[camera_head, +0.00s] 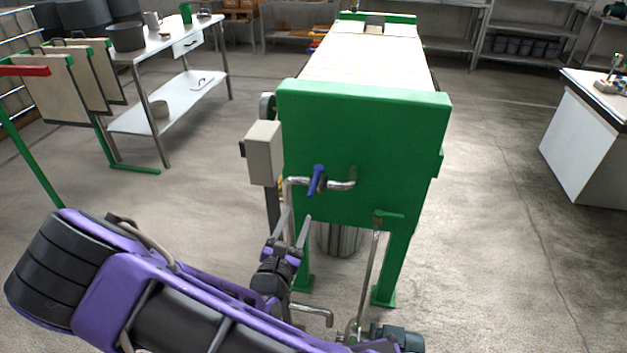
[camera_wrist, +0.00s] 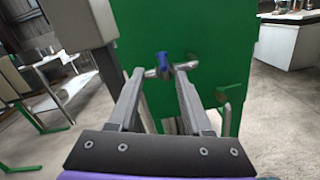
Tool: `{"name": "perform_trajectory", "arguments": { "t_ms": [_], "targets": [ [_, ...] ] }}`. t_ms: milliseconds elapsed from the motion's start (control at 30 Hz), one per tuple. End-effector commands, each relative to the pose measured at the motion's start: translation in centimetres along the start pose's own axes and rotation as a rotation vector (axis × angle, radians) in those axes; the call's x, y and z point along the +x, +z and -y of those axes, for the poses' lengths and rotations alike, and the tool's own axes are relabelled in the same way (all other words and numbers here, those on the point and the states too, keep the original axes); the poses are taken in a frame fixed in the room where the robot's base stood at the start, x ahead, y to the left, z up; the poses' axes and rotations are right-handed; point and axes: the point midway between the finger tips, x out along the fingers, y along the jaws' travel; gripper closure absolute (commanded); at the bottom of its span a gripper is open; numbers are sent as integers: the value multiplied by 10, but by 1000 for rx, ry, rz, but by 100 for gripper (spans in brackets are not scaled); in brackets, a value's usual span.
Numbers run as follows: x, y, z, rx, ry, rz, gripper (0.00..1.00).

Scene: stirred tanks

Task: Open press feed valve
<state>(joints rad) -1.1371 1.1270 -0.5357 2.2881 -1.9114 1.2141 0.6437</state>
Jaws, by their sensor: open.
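The feed valve has a blue lever handle (camera_head: 316,180) on a bent metal pipe (camera_head: 342,185) at the near end of the green press (camera_head: 360,135). The lever stands roughly upright, crosswise to the level stretch of pipe. In the wrist view the blue handle (camera_wrist: 162,61) shows just beyond and between my fingertips. My gripper (camera_head: 296,214) is open and empty, below and a little left of the handle in the head view. Its two fingers (camera_wrist: 159,73) point toward the valve in the wrist view. They seem apart from the handle, but the exact gap cannot be told.
A grey box (camera_head: 264,153) is fixed at the press's left side, close to the valve. A second green lever (camera_head: 391,214) tops a pipe at the right. A metal bucket (camera_head: 339,238) stands under the press. A steel table (camera_head: 175,45) is at the back left. Open floor lies right.

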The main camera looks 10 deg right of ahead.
Motion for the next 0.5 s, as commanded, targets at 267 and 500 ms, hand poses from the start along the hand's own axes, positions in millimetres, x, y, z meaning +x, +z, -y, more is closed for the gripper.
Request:
{"name": "perform_trajectory", "arguments": {
  "t_ms": [267,500],
  "targets": [
    [-6,-25,16,-115,32,-57,50],
    [39,-26,14,-110,30,-53,50]
  ]
}}
